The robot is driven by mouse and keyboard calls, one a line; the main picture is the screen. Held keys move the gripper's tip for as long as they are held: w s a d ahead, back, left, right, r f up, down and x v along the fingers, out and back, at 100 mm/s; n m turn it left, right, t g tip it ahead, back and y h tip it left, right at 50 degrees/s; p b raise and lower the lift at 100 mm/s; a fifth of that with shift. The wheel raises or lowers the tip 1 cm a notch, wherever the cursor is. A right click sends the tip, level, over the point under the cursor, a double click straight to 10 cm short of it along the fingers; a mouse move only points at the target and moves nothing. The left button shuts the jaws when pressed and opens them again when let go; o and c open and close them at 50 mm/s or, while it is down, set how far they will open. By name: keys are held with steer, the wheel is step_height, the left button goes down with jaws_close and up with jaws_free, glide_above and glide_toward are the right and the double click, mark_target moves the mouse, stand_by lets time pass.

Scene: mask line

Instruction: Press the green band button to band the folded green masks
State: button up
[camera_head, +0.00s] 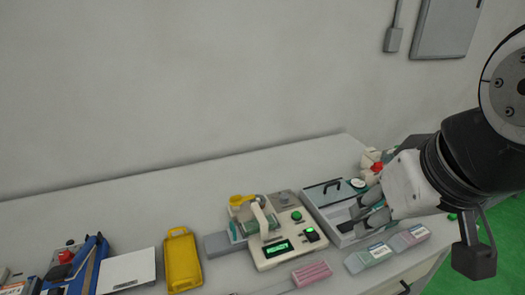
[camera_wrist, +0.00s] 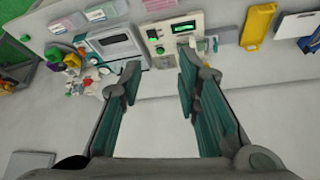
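The cream banding machine (camera_head: 268,262) sits mid-table in the head view, with a lit green display (camera_head: 278,247). Its round green button (camera_head: 296,215) is on the right part of the top; it also shows in the wrist view (camera_wrist: 160,50). A rocker switch (camera_head: 311,233) with a green part is nearer the front. Green material, seemingly the folded masks (camera_head: 250,224), lies by the pale arch, partly hidden.
A yellow tray (camera_head: 182,262) lies left. The table's back strip is clear.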

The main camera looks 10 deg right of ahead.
jaws_close()
stand_by(1.1)
